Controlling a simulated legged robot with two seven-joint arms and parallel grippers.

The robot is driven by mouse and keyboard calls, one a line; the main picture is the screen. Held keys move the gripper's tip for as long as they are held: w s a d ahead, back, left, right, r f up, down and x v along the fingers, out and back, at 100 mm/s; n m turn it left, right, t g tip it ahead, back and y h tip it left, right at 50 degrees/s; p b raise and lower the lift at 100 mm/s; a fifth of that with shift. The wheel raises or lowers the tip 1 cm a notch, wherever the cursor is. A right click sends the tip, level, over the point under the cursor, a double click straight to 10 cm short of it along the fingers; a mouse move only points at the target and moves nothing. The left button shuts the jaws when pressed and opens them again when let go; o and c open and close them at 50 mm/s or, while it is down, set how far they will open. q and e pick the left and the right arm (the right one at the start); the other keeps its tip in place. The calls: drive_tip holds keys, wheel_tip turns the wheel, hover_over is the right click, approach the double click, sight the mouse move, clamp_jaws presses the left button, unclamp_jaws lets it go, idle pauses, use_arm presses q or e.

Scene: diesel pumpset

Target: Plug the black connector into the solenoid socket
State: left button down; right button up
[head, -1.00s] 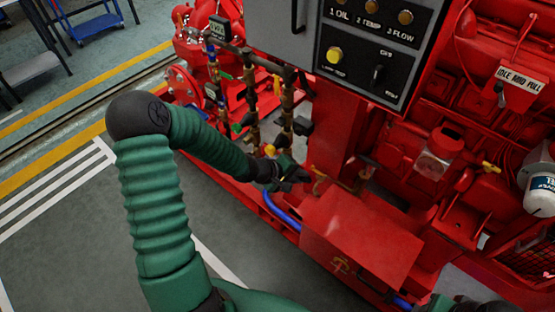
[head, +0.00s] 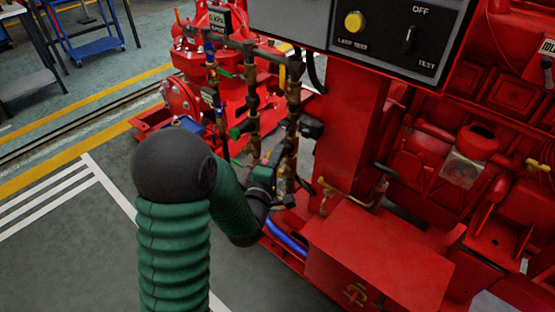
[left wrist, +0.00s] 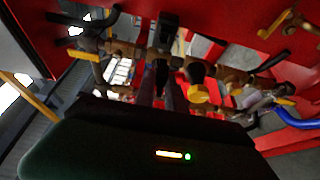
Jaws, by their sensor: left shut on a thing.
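My left gripper (head: 284,184) is beside the vertical brass pipes, low on the front of the red pumpset. In the left wrist view its dark fingers (left wrist: 168,88) reach toward the brass pipework. They are shut on a small dark thing, probably the black connector (left wrist: 163,42), whose shape is hard to make out against the pipes. A black block on the pipework (head: 311,128), perhaps the solenoid, sits above and right of the gripper. The socket's opening cannot be made out. My right gripper is out of view.
Brass pipes (head: 292,125) with valves stand close to the gripper. A red box (head: 375,262) and a blue hose (head: 286,238) are to its right and below. The grey control panel (head: 385,38) hangs above. Open floor (head: 70,255) lies to the left.

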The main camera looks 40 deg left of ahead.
sight(287, 152)
use_arm(q)
drive_tip(key=w, duration=0.4)
drive_tip(key=shift+w+d, duration=0.25)
drive_tip(key=shift+d, duration=0.05)
drive_tip(key=shift+w+d, duration=0.15)
drive_tip(key=shift+w, duration=0.4)
drive_tip(key=shift+r, duration=0.1)
idle(0.8)
drive_tip(key=shift+w+d+r, duration=0.1)
drive_tip(key=shift+w, duration=1.25)
idle(0.3)
drive_tip(key=c, duration=1.3)
unclamp_jaws()
